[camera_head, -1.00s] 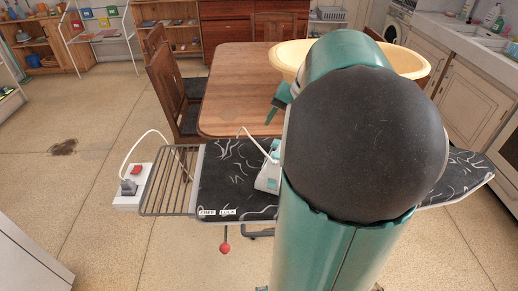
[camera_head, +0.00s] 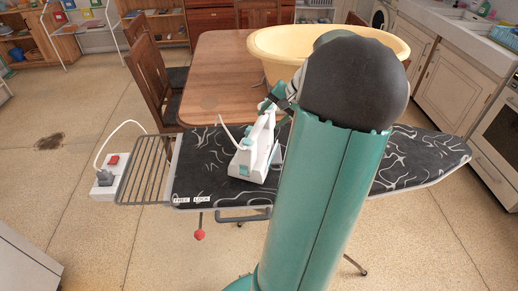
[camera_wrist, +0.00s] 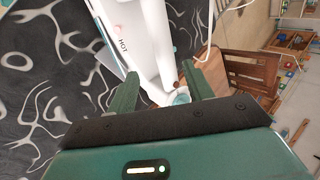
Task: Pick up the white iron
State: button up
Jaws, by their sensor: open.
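The white iron (camera_head: 256,158) with teal parts sits on the black patterned ironing board (camera_head: 405,160), left of my arm in the head view. Its white cord rises at its left. My gripper (camera_head: 270,104) is by the iron's upper far end; my arm partly hides it. In the wrist view, my gripper (camera_wrist: 160,84) is open, with its two green fingers apart. The iron's white body (camera_wrist: 145,35), marked HOT, shows beyond and between the fingertips. I cannot tell whether a finger touches it.
A white socket box (camera_head: 106,184) with a red switch lies by the wire rack (camera_head: 148,170) at the board's left end. A wooden table (camera_head: 215,85) with a large yellow basin (camera_head: 290,45) stands behind the board. A wooden chair (camera_head: 148,85) is at the left.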

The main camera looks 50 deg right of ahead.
aim_at(261, 124)
jog(key=shift+w+a+f, duration=0.25)
jog(key=shift+w+f, duration=0.15)
jog(key=shift+f, duration=0.1)
jog(key=shift+w+x, duration=0.25)
jog(key=shift+x, duration=2.7)
jog(key=shift+r, duration=0.2)
grip_shut()
jog(key=shift+d+r, duration=0.1)
jog(key=shift+r, duration=0.05)
